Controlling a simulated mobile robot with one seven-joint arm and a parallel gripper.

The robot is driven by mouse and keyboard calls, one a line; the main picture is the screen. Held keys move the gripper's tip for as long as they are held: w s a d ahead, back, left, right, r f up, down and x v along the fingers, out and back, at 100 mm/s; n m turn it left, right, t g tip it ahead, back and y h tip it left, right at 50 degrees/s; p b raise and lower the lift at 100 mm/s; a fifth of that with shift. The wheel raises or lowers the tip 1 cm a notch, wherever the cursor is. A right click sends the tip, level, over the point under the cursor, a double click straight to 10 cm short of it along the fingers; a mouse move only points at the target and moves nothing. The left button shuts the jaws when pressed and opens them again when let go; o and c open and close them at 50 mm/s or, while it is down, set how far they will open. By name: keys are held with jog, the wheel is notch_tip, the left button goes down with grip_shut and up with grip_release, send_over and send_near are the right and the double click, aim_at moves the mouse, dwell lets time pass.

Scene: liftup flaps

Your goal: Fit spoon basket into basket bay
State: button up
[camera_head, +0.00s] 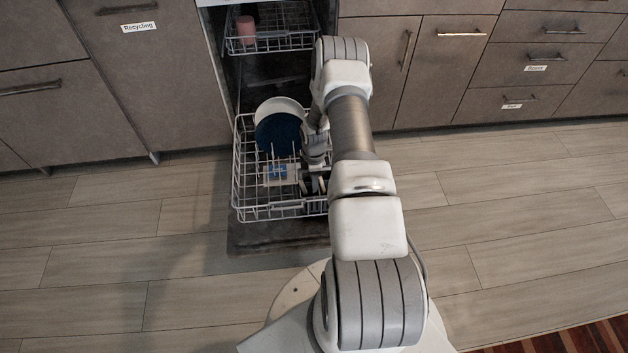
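A small pale basket-like item (272,181) with something blue in it, apparently the spoon basket, is in the front part of the pulled-out lower dishwasher rack (240,196). Thin upright sticks or handles rise from it. My gripper (306,182) is at its right side, low over the rack. The fingers are small and partly hidden by my arm, so I cannot tell whether they touch or hold the basket. I cannot make out the basket bay; my arm covers the rack's right side.
A blue plate (278,135) and a white plate (281,104) stand in the rack behind the basket. A pink cup (246,27) sits on the upper rack (283,42). The dishwasher door (270,240) lies open below. Closed cabinets flank it; the floor is clear.

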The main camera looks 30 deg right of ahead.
notch_tip(320, 180, up, 17)
jog(key=p, duration=0.6)
jog(key=shift+r, duration=0.2)
jog(key=shift+w, duration=0.1)
